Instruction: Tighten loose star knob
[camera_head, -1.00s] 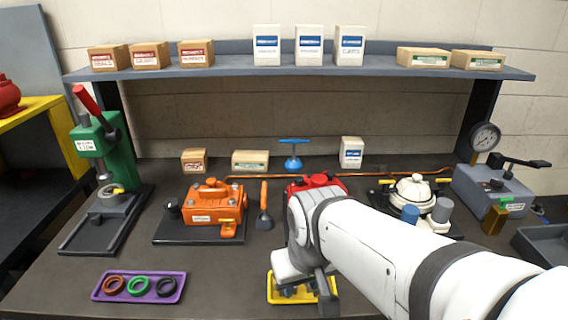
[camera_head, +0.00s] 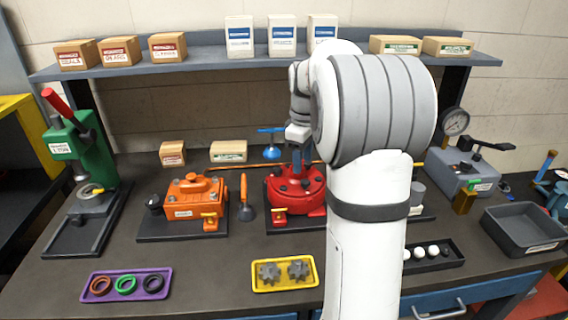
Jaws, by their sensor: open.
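A round red motor unit (camera_head: 285,199) stands mid-bench on a dark base, with dark knobs on top and a yellow tag block (camera_head: 317,211) in front. My gripper (camera_head: 297,160) is above its rear, pointing down, open and small in view; whether its fingers touch a knob I cannot tell. An orange motor unit (camera_head: 196,195) with a yellow tag block stands to the left. The unit right of the red one is mostly hidden behind my arm. Which knob is loose does not show.
A yellow tray (camera_head: 259,285) with grey star-shaped pieces (camera_head: 298,269) and a purple tray (camera_head: 94,293) with rings lie in front. A green press (camera_head: 95,160) stands left. A blue T-handle (camera_head: 271,150) stands behind. A grey bin (camera_head: 525,228) and gauge (camera_head: 455,121) are right.

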